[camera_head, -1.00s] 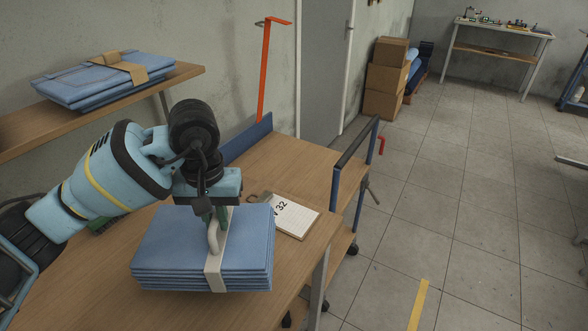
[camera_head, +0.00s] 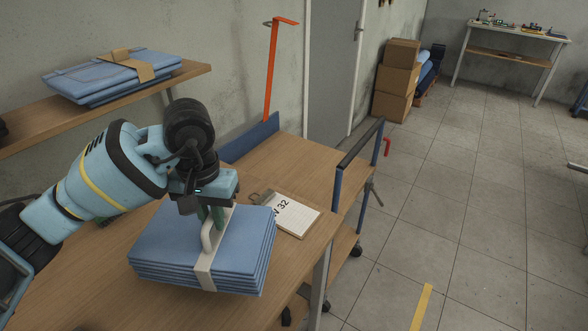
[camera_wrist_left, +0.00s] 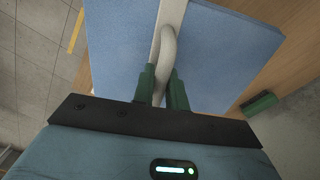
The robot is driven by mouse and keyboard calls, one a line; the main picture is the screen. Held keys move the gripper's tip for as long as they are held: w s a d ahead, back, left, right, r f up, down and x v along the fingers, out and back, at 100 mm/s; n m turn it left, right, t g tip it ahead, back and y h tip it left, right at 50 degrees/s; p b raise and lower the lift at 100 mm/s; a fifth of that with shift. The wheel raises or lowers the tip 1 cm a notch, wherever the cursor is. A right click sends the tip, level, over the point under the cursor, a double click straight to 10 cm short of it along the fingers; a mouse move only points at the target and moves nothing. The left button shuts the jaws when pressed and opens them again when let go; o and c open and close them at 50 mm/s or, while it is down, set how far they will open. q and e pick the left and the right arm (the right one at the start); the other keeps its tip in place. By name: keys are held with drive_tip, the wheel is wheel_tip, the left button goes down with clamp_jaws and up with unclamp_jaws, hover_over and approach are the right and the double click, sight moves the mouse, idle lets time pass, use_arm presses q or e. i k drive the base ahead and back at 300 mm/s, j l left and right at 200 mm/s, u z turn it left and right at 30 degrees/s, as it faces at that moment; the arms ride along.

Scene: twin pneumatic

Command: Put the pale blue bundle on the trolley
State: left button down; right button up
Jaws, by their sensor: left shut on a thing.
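The pale blue bundle (camera_head: 225,238) is a stack of folded blue cloth with a white strap and a loop handle (camera_head: 208,232). My left gripper (camera_head: 210,216) is shut on the handle from above. In the left wrist view the green fingertips (camera_wrist_left: 162,88) close around the handle, with the bundle (camera_wrist_left: 215,50) beyond them. The bundle is over the front of the wooden bench; I cannot tell whether it touches the top. The trolley (camera_head: 343,172), with blue posts, a dark push bar and castors, stands behind and right of the bench. My right gripper is not in view.
A clipboard (camera_head: 290,215) marked 32 lies right of the bundle. Another blue bundle with a tan strap (camera_head: 110,75) lies on a wall shelf (camera_head: 190,72). A red-orange upright (camera_head: 271,75) stands behind the trolley.

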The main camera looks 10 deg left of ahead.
sight(300, 164)
drive_tip(key=l+u, duration=1.45)
drive_tip(key=l, duration=0.25)
drive_tip(key=l+u, duration=0.45)
drive_tip(key=l, duration=0.25)
drive_tip(key=l+u, duration=0.5)
drive_tip(key=k+l+u, duration=0.2)
drive_tip(key=l+u, duration=0.3)
drive_tip(key=l, duration=0.15)
drive_tip(key=l+u, duration=1.1)
